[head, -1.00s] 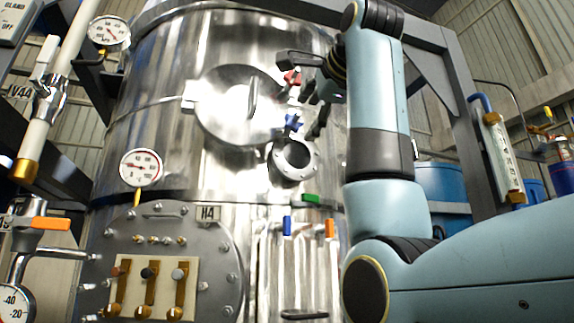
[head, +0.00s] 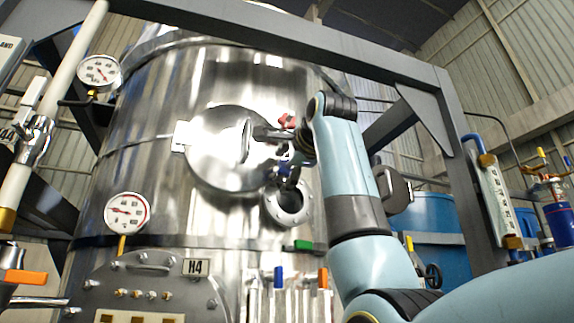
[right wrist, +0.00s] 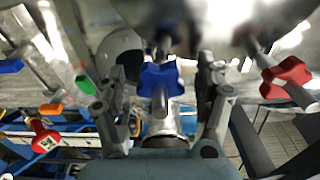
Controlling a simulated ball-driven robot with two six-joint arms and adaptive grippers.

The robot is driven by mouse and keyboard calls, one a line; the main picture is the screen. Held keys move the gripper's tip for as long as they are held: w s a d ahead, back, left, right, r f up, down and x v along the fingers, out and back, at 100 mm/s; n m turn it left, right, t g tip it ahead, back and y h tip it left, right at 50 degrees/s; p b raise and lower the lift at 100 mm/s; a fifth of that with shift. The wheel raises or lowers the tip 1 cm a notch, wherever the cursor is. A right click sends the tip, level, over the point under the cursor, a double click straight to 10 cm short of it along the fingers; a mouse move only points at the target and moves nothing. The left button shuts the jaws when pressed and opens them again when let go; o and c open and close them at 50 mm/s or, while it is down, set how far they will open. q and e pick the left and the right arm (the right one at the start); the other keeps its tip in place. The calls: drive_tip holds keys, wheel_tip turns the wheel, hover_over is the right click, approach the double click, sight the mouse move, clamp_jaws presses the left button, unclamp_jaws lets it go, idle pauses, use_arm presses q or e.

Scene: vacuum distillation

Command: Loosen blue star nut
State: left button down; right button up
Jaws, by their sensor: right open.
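The blue star nut (head: 285,155) sits at the right edge of the round steel hatch lid (head: 212,150), mostly hidden behind my right gripper in the head view. In the right wrist view the blue star nut (right wrist: 160,77) shows plainly on its threaded stem. My right gripper (head: 272,157) is open, with one finger above and one below the nut. In the right wrist view its fingers (right wrist: 162,88) stand on both sides of the nut, with gaps visible. My left gripper is not in view.
A red star nut (head: 287,121) is just above, and near the right finger in the right wrist view (right wrist: 287,77). A flanged round port (head: 289,206) lies just below. A green-handled valve (head: 303,245) is lower. A grey frame post (head: 455,150) stands right.

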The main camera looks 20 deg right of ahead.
drive_tip(key=shift+c, duration=0.2)
drive_tip(key=c, duration=1.1)
drive_tip(key=shift+c, duration=0.2)
drive_tip(key=shift+n, duration=0.3)
